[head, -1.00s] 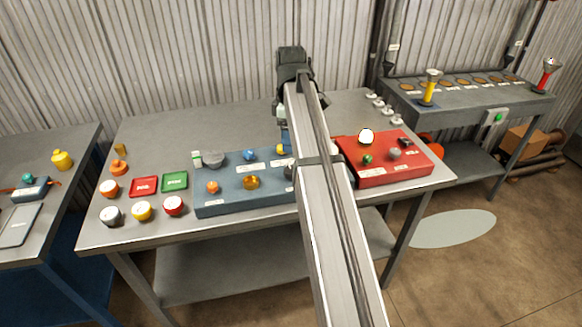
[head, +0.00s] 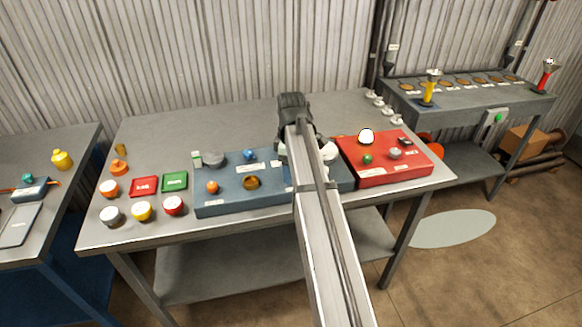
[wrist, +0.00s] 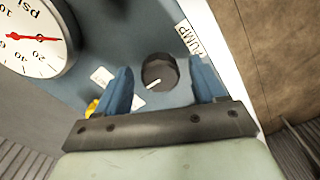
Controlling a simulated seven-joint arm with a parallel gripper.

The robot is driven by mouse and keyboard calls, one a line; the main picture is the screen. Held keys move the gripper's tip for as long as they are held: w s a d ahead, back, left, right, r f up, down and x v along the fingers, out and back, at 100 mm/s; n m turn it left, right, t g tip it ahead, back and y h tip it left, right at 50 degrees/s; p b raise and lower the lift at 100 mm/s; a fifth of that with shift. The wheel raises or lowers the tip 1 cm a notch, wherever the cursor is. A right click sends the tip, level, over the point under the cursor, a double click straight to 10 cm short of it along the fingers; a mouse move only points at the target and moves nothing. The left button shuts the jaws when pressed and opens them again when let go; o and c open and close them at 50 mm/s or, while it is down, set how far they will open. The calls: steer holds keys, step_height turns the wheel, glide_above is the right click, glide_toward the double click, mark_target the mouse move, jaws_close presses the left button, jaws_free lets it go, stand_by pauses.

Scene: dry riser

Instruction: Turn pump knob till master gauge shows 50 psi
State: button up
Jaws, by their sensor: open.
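The black pump knob (wrist: 158,70) with a white pointer line sits beside a PUMP label in the wrist view. My gripper (wrist: 161,66) is open, with one blue finger on each side of the knob; I cannot tell whether they touch it. A white psi gauge (wrist: 28,42) with a red needle is at the upper left, partly cut off. Its numbers appear upside down and the exact reading is unclear. In the head view, my arm hides the knob, and a white gauge (head: 330,152) shows partly beside it. Both sit on the blue panel (head: 225,202).
A red panel (head: 415,172) with a lit white dome lies right of the blue panel. Red and green labelled blocks (head: 175,182) and several round knobs lie to the left. The back of the grey table (head: 210,125) is mostly clear.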

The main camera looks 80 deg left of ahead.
steer(key=shift+c, duration=0.3)
steer(key=c, duration=1)
steer(key=shift+m, duration=0.4)
steer(key=m, duration=0.3)
steer(key=shift+m, duration=0.4)
steer(key=m, duration=1)
steer(key=shift+s+m, duration=0.1)
steer(key=shift+m, duration=2.5)
